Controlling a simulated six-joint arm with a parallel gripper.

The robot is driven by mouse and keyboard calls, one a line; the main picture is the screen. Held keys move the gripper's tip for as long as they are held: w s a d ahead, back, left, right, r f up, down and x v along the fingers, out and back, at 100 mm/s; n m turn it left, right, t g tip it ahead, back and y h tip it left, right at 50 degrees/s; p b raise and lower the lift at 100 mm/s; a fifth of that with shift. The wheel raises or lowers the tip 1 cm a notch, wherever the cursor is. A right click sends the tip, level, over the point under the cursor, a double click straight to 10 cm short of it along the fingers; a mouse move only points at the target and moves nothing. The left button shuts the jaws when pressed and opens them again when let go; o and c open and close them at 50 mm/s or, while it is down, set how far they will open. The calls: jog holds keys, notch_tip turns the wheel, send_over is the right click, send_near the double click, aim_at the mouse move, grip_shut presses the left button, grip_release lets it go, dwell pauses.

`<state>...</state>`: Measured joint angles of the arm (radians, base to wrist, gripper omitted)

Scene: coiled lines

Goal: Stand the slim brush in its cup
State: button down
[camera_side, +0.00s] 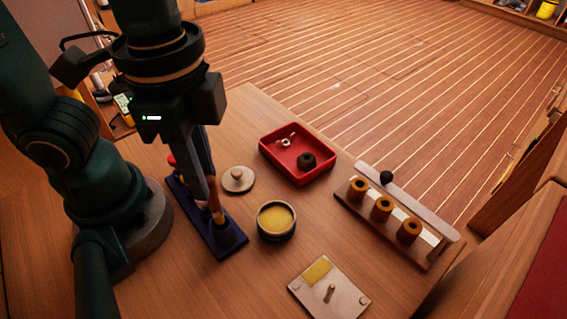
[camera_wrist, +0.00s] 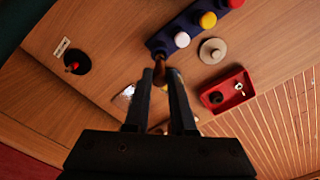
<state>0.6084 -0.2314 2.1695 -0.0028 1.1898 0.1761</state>
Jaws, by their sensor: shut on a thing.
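The slim brush (camera_side: 216,205) shows as a brown, near-upright stick below my gripper (camera_side: 207,188). My gripper is shut on it. In the wrist view, a short brown part of the brush (camera_wrist: 174,76) shows between the tips of my gripper (camera_wrist: 166,72). The dark blue cup (camera_side: 229,236) stands at the near end of a dark blue rack (camera_side: 188,208). The brush's lower end is at the cup's rim in the side view; I cannot tell whether it is inside or just above.
The rack (camera_wrist: 196,35) also holds white (camera_wrist: 181,39), yellow (camera_wrist: 208,19) and red tops. Nearby are a round lid (camera_side: 238,180), a yellow-filled pot (camera_side: 276,221), a red tray (camera_side: 322,173), a metal plate (camera_side: 345,292) and a rack with brown rings (camera_side: 381,208).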

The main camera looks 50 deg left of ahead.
jog(key=shift+f, duration=0.3)
dwell(0.4)
jog(key=shift+f, duration=0.4)
jog(key=shift+f, duration=0.7)
jog(key=shift+f, duration=1.05)
jog(key=shift+f, duration=0.1)
jog(key=c, duration=0.7)
grip_release()
jog(key=shift+r, duration=2.95)
